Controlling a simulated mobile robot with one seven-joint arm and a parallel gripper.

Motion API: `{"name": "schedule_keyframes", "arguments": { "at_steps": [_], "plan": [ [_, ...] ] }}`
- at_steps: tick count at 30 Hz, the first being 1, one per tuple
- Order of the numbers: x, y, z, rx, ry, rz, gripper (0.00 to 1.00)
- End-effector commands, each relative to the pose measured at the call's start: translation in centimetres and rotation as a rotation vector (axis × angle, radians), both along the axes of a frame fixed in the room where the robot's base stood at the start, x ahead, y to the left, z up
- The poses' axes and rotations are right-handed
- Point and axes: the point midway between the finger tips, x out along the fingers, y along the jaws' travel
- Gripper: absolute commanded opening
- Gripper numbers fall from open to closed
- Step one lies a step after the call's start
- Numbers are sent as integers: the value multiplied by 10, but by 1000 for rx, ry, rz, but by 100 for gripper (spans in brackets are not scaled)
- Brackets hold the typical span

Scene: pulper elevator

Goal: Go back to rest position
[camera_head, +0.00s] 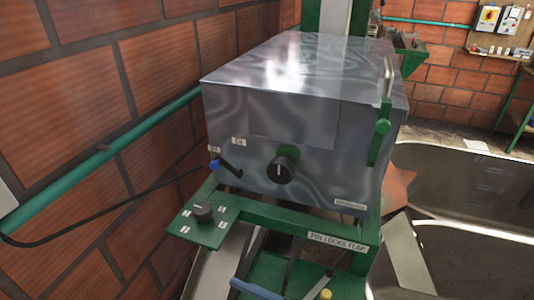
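My gripper is not in view. A large grey metal box (325,105) on a green frame (275,219) fills the middle of the view. Its front bears a black knob (283,168) and a small blue-ended lever (224,166). A second dark knob (202,212) sits on a green plate at the lower left. A green and silver handle (383,112) is on the right side of the box.
A brick wall (70,100) with a green pipe (100,158) runs close along the left. Large dark metal basins (455,190) lie to the right. A board with switches (500,30) hangs on the back wall. A black cable (95,218) crosses the left side.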

Motion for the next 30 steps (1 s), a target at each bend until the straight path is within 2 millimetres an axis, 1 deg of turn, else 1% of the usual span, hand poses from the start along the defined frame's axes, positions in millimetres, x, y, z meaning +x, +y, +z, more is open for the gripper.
{"name": "schedule_keyframes", "arguments": {
  "at_steps": [4,6,8,11,12,14,15,17,18,19,20,21,23,24,26,27,29,30],
  "plan": [
    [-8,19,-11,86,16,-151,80],
    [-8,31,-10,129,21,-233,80],
    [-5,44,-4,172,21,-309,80],
    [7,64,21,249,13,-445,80],
    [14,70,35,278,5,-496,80],
    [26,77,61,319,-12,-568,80],
    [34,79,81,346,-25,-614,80],
    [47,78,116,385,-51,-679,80],
    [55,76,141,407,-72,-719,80],
    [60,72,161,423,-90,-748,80],
    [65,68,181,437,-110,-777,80],
    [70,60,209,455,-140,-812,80],
    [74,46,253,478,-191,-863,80],
    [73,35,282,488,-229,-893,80],
    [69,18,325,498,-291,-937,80],
    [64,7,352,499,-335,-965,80],
    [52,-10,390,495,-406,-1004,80],
    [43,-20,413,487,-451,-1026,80]
  ]
}}
